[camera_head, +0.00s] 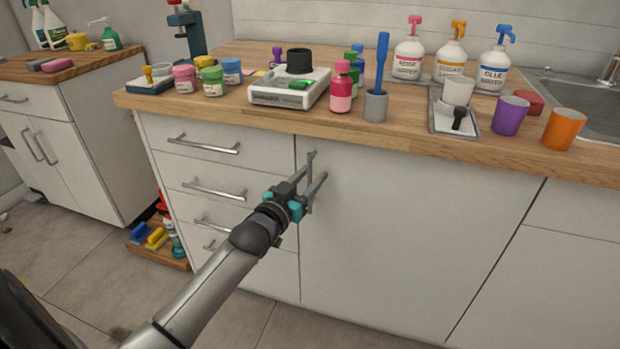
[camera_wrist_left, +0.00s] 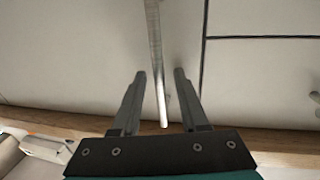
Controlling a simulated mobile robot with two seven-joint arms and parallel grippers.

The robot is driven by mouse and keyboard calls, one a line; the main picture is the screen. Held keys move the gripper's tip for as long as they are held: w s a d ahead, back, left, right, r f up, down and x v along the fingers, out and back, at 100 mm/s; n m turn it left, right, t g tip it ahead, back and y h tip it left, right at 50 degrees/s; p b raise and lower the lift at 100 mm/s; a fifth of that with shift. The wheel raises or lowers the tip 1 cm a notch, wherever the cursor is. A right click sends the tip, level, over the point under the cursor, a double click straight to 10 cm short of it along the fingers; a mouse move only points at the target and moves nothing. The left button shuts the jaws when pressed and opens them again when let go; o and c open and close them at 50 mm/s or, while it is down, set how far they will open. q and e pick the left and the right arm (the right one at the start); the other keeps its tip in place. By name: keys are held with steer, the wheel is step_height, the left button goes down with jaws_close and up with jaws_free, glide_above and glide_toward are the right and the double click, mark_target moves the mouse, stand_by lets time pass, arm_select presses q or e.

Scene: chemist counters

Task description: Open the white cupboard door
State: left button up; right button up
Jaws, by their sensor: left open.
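The white cupboard door (camera_head: 415,230) is shut, flush with the counter front under the wooden top. Its upright metal bar handle (camera_head: 310,162) is near the door's upper left edge. My left gripper (camera_head: 316,184) is at the handle, with its fingers open. In the left wrist view the handle (camera_wrist_left: 155,60) runs down between the two open fingertips (camera_wrist_left: 160,75), its lower end between the fingers. I cannot tell whether either finger touches it. My right gripper is not in view.
A stack of drawers (camera_head: 215,185) with bar handles lies left of the door. The wooden counter top (camera_head: 400,135) above carries a scale (camera_head: 288,92), bottles, jars and cups.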

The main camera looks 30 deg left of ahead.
arm_select(q)
jaws_close()
stand_by(1.4)
